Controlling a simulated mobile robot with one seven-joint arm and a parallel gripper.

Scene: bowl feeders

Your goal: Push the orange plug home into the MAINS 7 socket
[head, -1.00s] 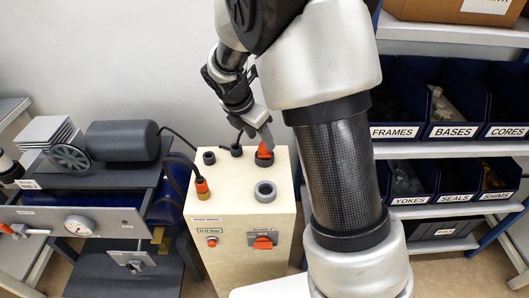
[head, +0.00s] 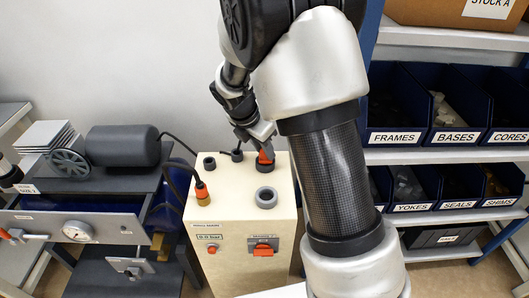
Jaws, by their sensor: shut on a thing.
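In the head view my gripper (head: 263,140) is above the back right of a cream cabinet's top. It is shut on an orange plug (head: 265,157), which points down at a dark round socket (head: 265,167). The plug's lower end is at the socket's mouth; I cannot tell how deep it sits. The gripper hides part of the plug. A second orange plug (head: 201,191) with a black cable stands in a brass-coloured fitting at the cabinet's left edge. I cannot read MAINS 7 clearly on any socket.
The cream cabinet (head: 235,218) has an empty grey ring socket (head: 266,197) in front of the held plug, and small black fittings behind. An orange switch (head: 263,250) is on its front. A bench with a dark motor (head: 124,146) is left; blue bins (head: 453,133) are right.

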